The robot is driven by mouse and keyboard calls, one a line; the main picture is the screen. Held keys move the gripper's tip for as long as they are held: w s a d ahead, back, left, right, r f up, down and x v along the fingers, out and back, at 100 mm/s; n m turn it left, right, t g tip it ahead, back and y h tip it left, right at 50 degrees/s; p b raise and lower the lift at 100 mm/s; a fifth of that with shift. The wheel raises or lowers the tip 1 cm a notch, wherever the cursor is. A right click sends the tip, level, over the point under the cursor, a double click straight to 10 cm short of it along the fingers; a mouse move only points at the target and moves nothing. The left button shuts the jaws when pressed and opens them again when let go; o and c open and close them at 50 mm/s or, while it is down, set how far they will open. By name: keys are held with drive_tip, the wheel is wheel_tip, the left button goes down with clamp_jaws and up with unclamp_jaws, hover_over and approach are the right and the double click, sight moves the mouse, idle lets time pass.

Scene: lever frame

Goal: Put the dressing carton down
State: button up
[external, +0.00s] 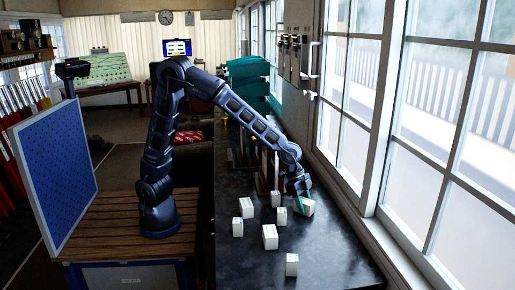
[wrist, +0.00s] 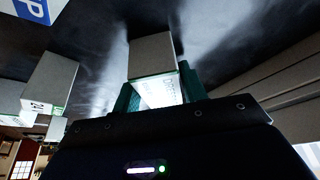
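My gripper (external: 301,194) is low over the dark counter, toward the window side. Its green fingers (wrist: 158,94) stand on both sides of a small white carton, and it looks shut on it. I take this to be the dressing carton; it shows in the external view (external: 308,208) and in the wrist view (wrist: 151,50). It looks tilted in the external view. Its printed face is washed out, so I cannot read it. I cannot tell whether its lower edge touches the dark counter (external: 330,250).
Several similar white cartons stand left of and nearer than my gripper, among them one in the middle (external: 270,237) and one at the near end (external: 292,265). A window sill (external: 360,220) runs close along the right. The near right counter is clear.

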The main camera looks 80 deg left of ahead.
drive_tip(key=shift+o, duration=1.3)
drive_tip(key=shift+r, duration=0.1)
drive_tip(key=shift+v, duration=3.8)
drive_tip(key=shift+r, duration=0.1)
drive_tip(key=s+a+r+t+h, duration=0.1)
drive_tip(key=s+a+r, duration=0.2)
drive_tip(key=s+r, duration=0.7)
drive_tip(key=s+a+f+n+y, duration=0.2)
drive_tip(key=s+a+n, duration=0.2)
drive_tip(key=s+a, duration=0.6)
drive_tip(key=s+a+f+n+y, duration=0.1)
drive_tip(key=s+a+n, duration=0.4)
drive_tip(key=s+a, duration=0.6)
drive_tip(key=s+y, duration=0.1)
drive_tip(key=s, duration=0.3)
drive_tip(key=shift+f, duration=0.35)
